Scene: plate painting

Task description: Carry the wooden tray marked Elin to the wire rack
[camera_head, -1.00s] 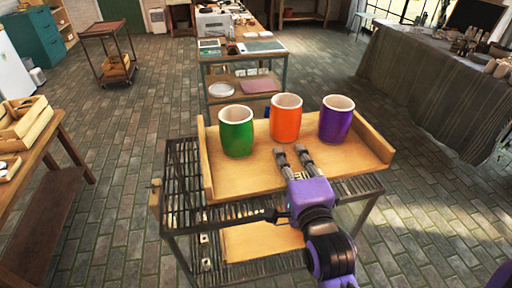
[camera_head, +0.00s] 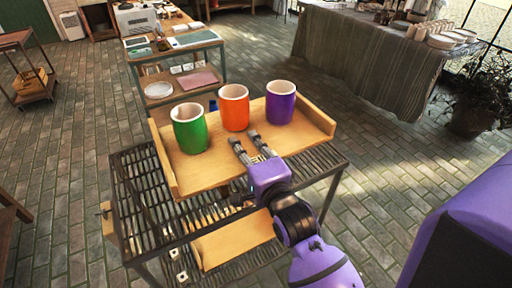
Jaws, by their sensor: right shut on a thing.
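A light wooden tray (camera_head: 215,172) with raised ends carries a green cup (camera_head: 190,130), an orange cup (camera_head: 234,110) and a purple cup (camera_head: 280,104), all upright. No name can be read on it. My right gripper (camera_head: 248,142) reaches in from the lower right and is shut on the tray at its near side, just in front of the cups. The tray is over a dark metal wire rack (camera_head: 135,190); I cannot tell whether it rests on the rack or is held just above it. My left gripper is out of view.
A wooden board (camera_head: 235,243) lies on the rack's lower level. A workbench (camera_head: 175,52) stands behind the rack. A cloth-covered table (camera_head: 365,60) is at the back right, a plant (camera_head: 475,100) at the far right. The brick floor (camera_head: 400,165) right of the rack is clear.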

